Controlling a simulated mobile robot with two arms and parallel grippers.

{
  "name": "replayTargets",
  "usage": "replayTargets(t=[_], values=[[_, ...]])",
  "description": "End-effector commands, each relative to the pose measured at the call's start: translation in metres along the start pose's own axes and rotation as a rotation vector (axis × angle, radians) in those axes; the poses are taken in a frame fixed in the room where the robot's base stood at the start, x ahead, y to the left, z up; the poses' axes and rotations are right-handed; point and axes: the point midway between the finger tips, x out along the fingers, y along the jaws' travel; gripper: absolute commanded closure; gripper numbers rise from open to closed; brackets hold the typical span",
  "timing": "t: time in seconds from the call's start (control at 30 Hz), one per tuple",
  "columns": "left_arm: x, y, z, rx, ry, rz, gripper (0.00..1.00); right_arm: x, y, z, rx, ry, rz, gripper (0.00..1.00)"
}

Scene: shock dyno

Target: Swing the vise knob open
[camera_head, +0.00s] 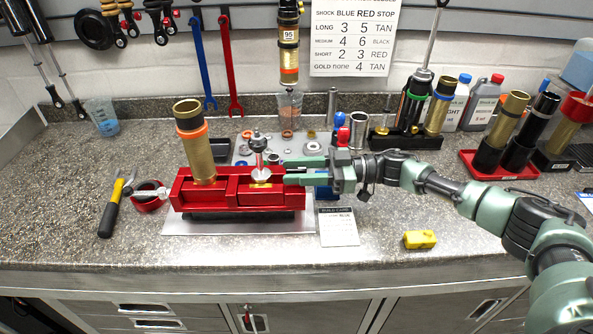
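A red vise (245,195) sits on a pale plate in the middle of the counter. A gold shock body (195,145) with an orange band stands upright in its left part. A silver and red shaft piece (259,155) stands over the right part. A pale, lever-like piece (136,190) shows at the vise's left end; I cannot tell for sure that it is the knob. My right gripper (291,171) is at the vise's right end, its green fingers apart and pointing left. I cannot tell whether they touch the vise. My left gripper is not in view.
Shocks and bottles stand at the back right. The front counter strip is mostly clear.

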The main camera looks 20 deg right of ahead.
Motion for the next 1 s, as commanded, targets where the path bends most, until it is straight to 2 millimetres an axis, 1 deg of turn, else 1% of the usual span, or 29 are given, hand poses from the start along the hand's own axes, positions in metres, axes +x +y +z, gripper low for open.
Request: replayTargets(t=[0.2, 0.3, 0.37, 0.6, 0.7, 0.83, 1.0], values=[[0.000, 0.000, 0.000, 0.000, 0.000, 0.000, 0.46, 0.000, 0.000, 0.000, 0.000, 0.000, 0.001, 0.64], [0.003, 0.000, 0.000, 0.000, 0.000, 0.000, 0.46, -0.004, 0.000, 0.002, 0.000, -0.001, 0.002, 0.64], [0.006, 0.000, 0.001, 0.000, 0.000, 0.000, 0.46, -0.011, 0.001, 0.003, 0.000, -0.002, 0.004, 0.64], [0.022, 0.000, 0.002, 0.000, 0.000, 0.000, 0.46, -0.053, 0.001, 0.004, -0.001, -0.002, 0.004, 0.64], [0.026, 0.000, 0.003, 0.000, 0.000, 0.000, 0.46, -0.066, 0.001, 0.003, 0.000, -0.001, 0.004, 0.64], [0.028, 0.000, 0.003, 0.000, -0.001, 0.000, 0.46, -0.076, 0.001, 0.002, 0.001, 0.000, 0.002, 0.64], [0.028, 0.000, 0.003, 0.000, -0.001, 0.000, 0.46, -0.078, 0.001, 0.000, 0.001, 0.000, 0.000, 0.64]])
